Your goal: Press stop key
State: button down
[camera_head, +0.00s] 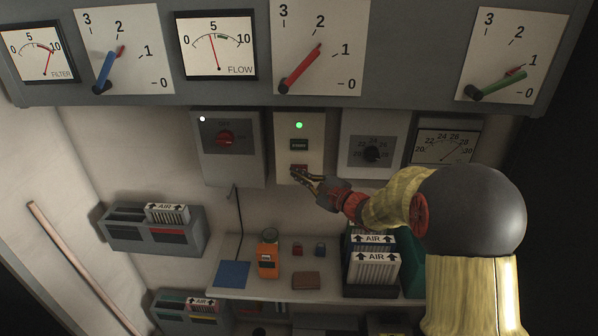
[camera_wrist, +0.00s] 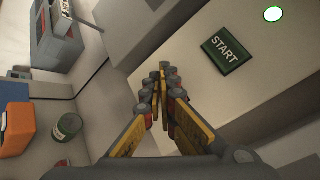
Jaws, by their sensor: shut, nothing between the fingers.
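The control box (camera_head: 313,160) on the wall carries a lit green lamp (camera_head: 299,125), a dark START key (camera_head: 299,145) and, below it, a reddish key (camera_head: 299,168), whose label I cannot read. My gripper (camera_head: 294,174) is shut and empty, its tips at the lower part of that reddish key in the head view. Whether they touch it I cannot tell. In the wrist view the shut fingers (camera_wrist: 163,72) point at the box face. The green START key (camera_wrist: 227,50) and lamp (camera_wrist: 273,14) show to their upper right; no stop key is visible there.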

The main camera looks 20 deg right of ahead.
jog(key=shift+w+d+b, duration=0.15)
jog(key=shift+w+b, duration=0.15)
jog(key=shift+w, duration=0.1)
dwell(0.4)
jog(key=shift+s, duration=0.15)
jog(key=shift+s+a+b, duration=0.3)
jog(key=shift+s+b, duration=0.2)
jog(key=shift+s, duration=0.2)
jog(key=shift+s+a+b, duration=0.25)
jog(key=shift+s+b, duration=0.1)
jog(key=shift+s, duration=0.45)
jog(key=shift+s+a+b, duration=0.3)
jog(key=shift+s+b, duration=0.05)
jog(key=shift+s, duration=0.45)
jog(key=shift+s+a+b, duration=0.25)
jog(key=shift+s+b, duration=0.1)
jog(key=shift+s, duration=0.45)
